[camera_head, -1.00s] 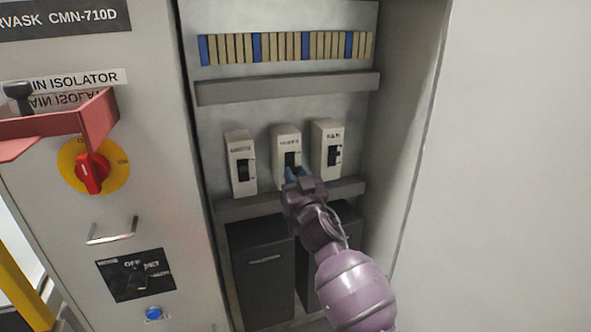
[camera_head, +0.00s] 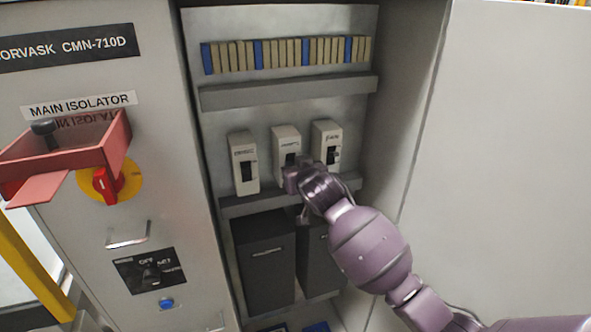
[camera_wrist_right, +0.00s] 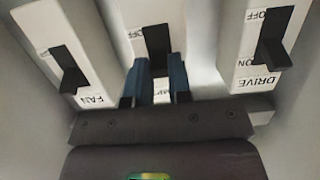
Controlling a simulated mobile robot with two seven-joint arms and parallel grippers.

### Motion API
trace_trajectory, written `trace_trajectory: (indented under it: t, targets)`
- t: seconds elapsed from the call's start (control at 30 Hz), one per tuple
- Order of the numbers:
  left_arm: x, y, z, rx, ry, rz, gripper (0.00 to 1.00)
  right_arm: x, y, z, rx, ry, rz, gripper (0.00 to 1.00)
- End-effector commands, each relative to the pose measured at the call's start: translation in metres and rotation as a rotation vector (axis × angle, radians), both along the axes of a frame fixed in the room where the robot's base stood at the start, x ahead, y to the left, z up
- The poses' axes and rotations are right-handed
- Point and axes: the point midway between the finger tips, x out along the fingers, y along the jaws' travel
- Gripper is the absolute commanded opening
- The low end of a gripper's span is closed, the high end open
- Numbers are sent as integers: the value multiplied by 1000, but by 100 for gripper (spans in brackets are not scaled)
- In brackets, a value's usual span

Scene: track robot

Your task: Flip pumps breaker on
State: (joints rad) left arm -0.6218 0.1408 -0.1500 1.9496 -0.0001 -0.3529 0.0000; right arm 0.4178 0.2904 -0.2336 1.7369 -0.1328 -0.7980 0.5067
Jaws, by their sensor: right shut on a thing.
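Three pale breakers with black toggles sit in a row in the open cabinet. The pumps breaker (camera_head: 284,143) is the middle one; it also shows in the right wrist view (camera_wrist_right: 135,35), with an OFF label. My right gripper (camera_head: 291,178) is at its lower part. In the right wrist view, the blue fingers of the right gripper (camera_wrist_right: 161,78) are shut on the black pumps toggle (camera_wrist_right: 157,43), one on each side. The gripper hides the toggle in the head view, and I cannot tell its on or off position. My left gripper is out of view.
The drive breaker (camera_head: 243,155) is left and the fan breaker (camera_head: 327,135) right of the pumps breaker, both close to it. Metal rails (camera_head: 285,92) run above and below. The red isolator cover (camera_head: 75,150) juts out from the panel at left.

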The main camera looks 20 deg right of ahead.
Motion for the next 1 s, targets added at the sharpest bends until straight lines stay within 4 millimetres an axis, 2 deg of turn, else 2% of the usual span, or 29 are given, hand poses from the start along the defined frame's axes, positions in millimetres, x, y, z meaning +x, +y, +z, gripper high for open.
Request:
trace_trajectory:
  t: [0.2,0.5,1.0]
  targets:
    - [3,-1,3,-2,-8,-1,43,2,1,9,-5,159,1,0]
    - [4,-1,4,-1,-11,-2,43,5,0,14,-10,305,0,0]
    - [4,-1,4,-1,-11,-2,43,6,0,17,-12,352,0,0]
